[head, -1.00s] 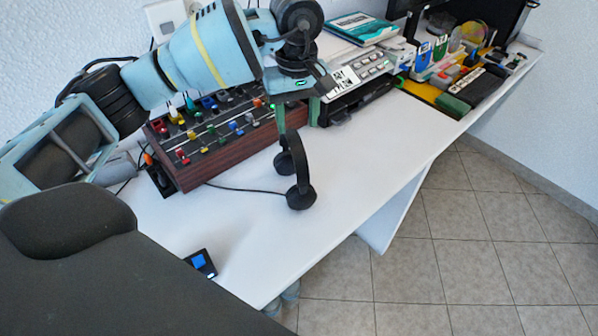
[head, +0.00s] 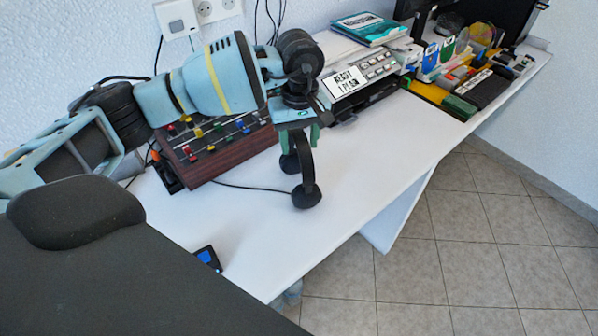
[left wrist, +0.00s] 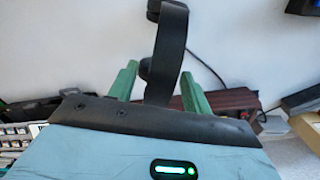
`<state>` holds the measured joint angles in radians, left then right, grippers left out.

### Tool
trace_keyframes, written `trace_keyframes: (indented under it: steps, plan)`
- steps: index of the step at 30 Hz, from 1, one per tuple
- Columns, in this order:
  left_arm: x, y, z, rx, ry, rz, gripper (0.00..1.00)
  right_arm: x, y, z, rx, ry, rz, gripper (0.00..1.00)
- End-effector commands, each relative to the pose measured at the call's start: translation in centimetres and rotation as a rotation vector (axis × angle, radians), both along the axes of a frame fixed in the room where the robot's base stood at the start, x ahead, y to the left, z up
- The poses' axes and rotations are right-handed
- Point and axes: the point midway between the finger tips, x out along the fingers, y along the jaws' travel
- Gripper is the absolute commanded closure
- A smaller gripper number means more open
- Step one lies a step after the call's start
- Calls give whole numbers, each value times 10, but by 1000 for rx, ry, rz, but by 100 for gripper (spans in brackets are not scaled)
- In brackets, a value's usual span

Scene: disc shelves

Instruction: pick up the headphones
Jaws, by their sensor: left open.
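The black headphones (head: 307,172) stand on the white desk near its front edge, with the two ear cups low down and a cable running left. My left gripper (head: 300,142) is above them, pointing down, with green fingers around the upper headband. In the left wrist view, the headphones (left wrist: 165,52) show between the two spread fingers of the gripper (left wrist: 160,70). The gripper is open; I cannot tell whether a finger touches the band. The top of the headband is hidden behind the gripper. My right gripper is not in view.
A wood-sided mixer (head: 225,155) with coloured knobs stands just left of the headphones. A small blue-screened device (head: 208,258) lies at the front left.

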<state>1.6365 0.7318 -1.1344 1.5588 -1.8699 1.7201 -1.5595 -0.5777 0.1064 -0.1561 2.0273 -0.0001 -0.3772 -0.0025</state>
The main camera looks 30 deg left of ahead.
Motion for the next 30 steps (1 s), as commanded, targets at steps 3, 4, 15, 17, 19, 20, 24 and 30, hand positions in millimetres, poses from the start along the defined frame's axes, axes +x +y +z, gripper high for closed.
trace_keyframes:
  steps: [3,4,15,17,19,20,24,30]
  plan:
    - [0,0,-9,1,1,0,51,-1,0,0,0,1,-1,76]
    - [0,0,-10,1,1,0,51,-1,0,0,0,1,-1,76]
    - [0,0,-10,1,1,-1,72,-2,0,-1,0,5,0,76]
    - [0,0,-10,1,1,-1,80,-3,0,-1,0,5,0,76]
    - [0,0,-10,1,1,-1,89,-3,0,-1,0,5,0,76]
    - [0,0,-10,1,1,-1,93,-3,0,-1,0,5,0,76]
    - [0,0,-10,1,1,-1,100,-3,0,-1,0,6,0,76]
    - [0,0,-9,0,0,-1,100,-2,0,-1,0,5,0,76]
